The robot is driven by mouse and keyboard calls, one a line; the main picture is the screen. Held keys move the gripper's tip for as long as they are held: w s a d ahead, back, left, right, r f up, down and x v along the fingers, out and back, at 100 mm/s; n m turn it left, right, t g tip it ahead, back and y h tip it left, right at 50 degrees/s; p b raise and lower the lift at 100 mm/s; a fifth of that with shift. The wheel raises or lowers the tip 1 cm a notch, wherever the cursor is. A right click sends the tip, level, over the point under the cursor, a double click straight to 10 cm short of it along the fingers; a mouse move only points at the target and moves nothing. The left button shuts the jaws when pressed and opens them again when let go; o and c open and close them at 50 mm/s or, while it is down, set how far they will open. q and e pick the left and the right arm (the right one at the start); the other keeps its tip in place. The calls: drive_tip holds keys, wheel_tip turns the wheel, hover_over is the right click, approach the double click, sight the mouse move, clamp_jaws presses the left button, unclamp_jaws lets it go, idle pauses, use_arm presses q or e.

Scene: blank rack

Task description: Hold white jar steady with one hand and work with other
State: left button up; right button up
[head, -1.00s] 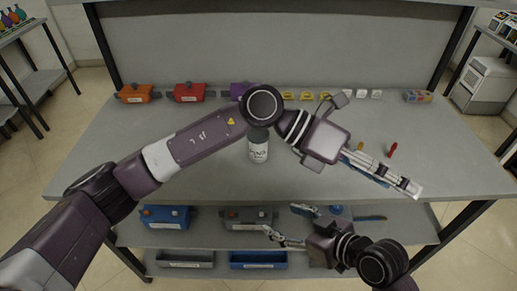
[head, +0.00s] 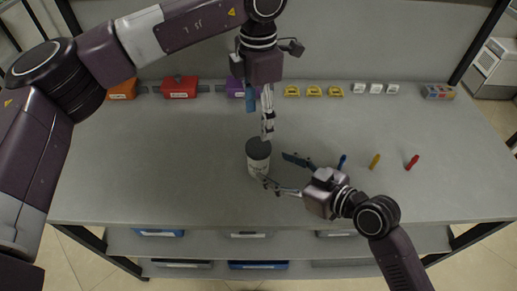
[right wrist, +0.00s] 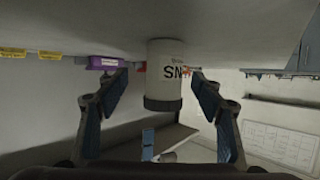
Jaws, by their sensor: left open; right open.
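The white jar (head: 257,163) stands upright on the table, with a dark lid and dark lettering. It also shows in the right wrist view (right wrist: 164,68), upside down, between the spread fingers of my right gripper (right wrist: 160,85). In the head view my right gripper (head: 272,167) is open, low at the jar's right side, one finger reaching in front of the jar. I cannot tell whether it touches. My left gripper (head: 265,122) is open and empty, pointing down above and just behind the jar's lid.
Orange (head: 122,90), red (head: 180,87) and purple (head: 236,88) bins line the back, with yellow (head: 313,91) and white (head: 376,88) items to their right. Blue (head: 342,161), yellow (head: 375,161) and red (head: 412,162) small pieces lie right. The table's left side is clear.

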sight(266, 165)
use_arm(q)
drive_tip(key=shift+s+r, duration=0.35)
drive_tip(key=shift+s, duration=0.45)
use_arm(e)
drive_tip(key=shift+a, duration=0.85)
use_arm(q)
drive_tip(key=shift+w+f, duration=0.2)
drive_tip(key=shift+w, duration=0.2)
use_arm(e)
drive_tip(key=x, duration=0.5)
drive_tip(key=shift+w+f, duration=0.25)
drive_tip(key=shift+w, duration=0.15)
use_arm(q)
drive_tip(key=shift+s+r, duration=0.1)
drive_tip(key=shift+s, duration=0.15)
use_arm(e)
drive_tip(key=shift+s+r, duration=0.1)
drive_tip(key=shift+s, duration=0.1)
drive_tip(key=shift+c, duration=0.4)
use_arm(q)
drive_tip(key=shift+w, duration=0.15)
use_arm(e)
drive_tip(key=shift+w, duration=0.15)
drive_tip(key=c, duration=0.5)
clamp_jaws()
use_arm(q)
drive_tip(key=shift+m, duration=0.3)
